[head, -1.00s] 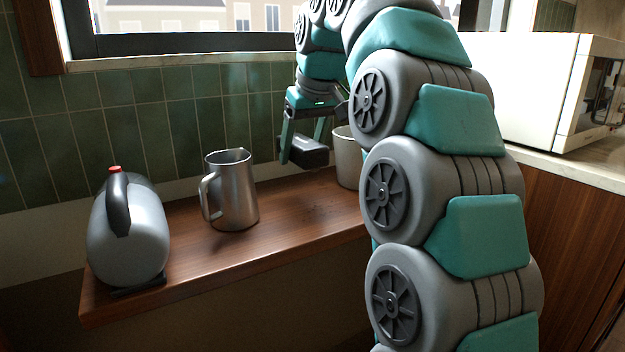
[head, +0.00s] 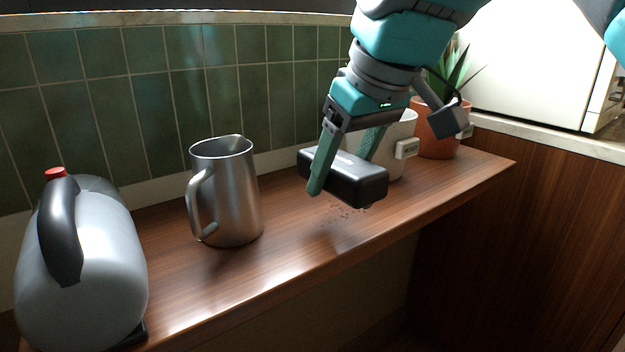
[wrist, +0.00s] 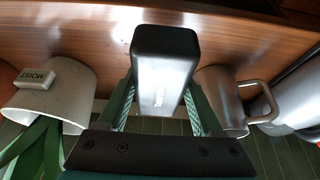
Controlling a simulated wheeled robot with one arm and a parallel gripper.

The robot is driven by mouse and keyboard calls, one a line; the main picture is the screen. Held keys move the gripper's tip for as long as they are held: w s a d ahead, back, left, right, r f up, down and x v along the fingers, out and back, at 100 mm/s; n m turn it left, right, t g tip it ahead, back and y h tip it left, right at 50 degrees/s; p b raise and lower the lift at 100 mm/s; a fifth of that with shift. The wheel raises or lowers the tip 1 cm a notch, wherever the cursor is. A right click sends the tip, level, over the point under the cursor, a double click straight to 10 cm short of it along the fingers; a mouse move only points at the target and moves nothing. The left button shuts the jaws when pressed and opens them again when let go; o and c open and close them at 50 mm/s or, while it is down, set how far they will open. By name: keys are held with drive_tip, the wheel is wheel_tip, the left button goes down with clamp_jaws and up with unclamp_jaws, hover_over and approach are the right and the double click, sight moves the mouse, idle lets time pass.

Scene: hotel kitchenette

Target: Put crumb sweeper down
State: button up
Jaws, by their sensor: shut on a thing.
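The crumb sweeper (head: 362,182) is a black, rounded box with a greyer top. My gripper (head: 341,168) is shut on it, with one green finger on each side. It is held above the wooden shelf (head: 290,232), over a patch of dark crumbs (head: 345,212). The gap beneath it is hard to judge. In the wrist view, the sweeper (wrist: 165,70) sits between both fingers of my gripper (wrist: 162,106) and points toward the shelf's front edge.
A steel pitcher (head: 228,195) stands left of the sweeper, and a grey kettle (head: 85,265) farther left. Clear shelf lies between pitcher and sweeper.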

drive_tip(key=shift+s+f, duration=0.2)
drive_tip(key=shift+w, duration=0.15)
drive_tip(key=p, duration=0.2)
hover_over(295, 181)
drive_tip(key=shift+s+d+f, duration=0.15)
drive_tip(key=shift+s+f, duration=0.05)
drive_tip(key=shift+f, duration=0.2)
drive_tip(key=shift+s+d+f, duration=0.15)
drive_tip(key=shift+f, duration=1.95)
drive_tip(key=shift+f, duration=0.1)
drive_tip(key=shift+f, duration=0.25)
drive_tip(key=o, duration=1.2)
drive_tip(key=shift+f, duration=0.2)
drive_tip(key=shift+r, duration=0.1)
